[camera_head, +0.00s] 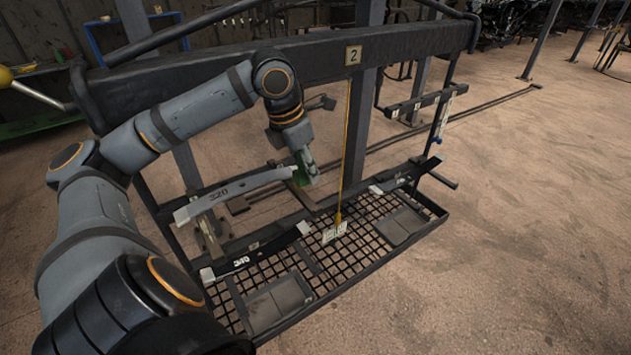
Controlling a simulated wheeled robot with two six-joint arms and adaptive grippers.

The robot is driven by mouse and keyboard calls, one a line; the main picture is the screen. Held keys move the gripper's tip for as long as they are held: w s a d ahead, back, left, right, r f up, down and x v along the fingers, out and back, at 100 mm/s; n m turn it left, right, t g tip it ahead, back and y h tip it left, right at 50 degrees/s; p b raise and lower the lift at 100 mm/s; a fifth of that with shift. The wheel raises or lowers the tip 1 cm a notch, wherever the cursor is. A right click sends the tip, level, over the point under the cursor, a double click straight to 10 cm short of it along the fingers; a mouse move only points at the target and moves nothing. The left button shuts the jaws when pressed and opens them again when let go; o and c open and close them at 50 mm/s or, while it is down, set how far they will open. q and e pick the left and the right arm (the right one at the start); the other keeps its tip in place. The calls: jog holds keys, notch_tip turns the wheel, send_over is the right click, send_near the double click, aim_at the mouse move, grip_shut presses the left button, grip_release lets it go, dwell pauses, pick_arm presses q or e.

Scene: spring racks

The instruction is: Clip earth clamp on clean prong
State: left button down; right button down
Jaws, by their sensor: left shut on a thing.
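My left gripper (303,160) reaches down from the left, in the middle of the rack, below the top beam. It is shut on a small green thing (300,173) that looks like the earth clamp; the fingers hide much of it. It is close to the far end of the grey leaf spring marked 320 (238,190) and a dark prong-like bar (301,197). I cannot tell whether the clamp touches either, nor which prong is clean. My right gripper is not in view.
A dark top beam (230,67) with a tag "2" (353,55) spans the rack. A yellow line (345,150) hangs from it to a small tag (334,233). A spring marked 340 (255,257) lies above the mesh tray (355,250).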

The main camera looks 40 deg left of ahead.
aim_at(305, 182)
pick_arm(q)
notch_tip(305, 182, down, 2)
jog(key=shift+b, duration=0.55)
jog(key=shift+d+f+b, duration=0.1)
jog(key=shift+f+b, duration=0.15)
jog(key=shift+b, duration=0.05)
jog(key=shift+a+f+b, duration=0.1)
jog(key=shift+a+b, duration=0.1)
jog(key=shift+b, duration=0.15)
jog(key=shift+s+a+b, duration=0.15)
jog(key=shift+b, duration=0.2)
jog(key=shift+f+b, duration=0.7)
jog(key=shift+b, duration=0.15)
dwell(0.7)
jog(key=c, duration=0.9)
grip_release()
jog(key=shift+c, duration=0.2)
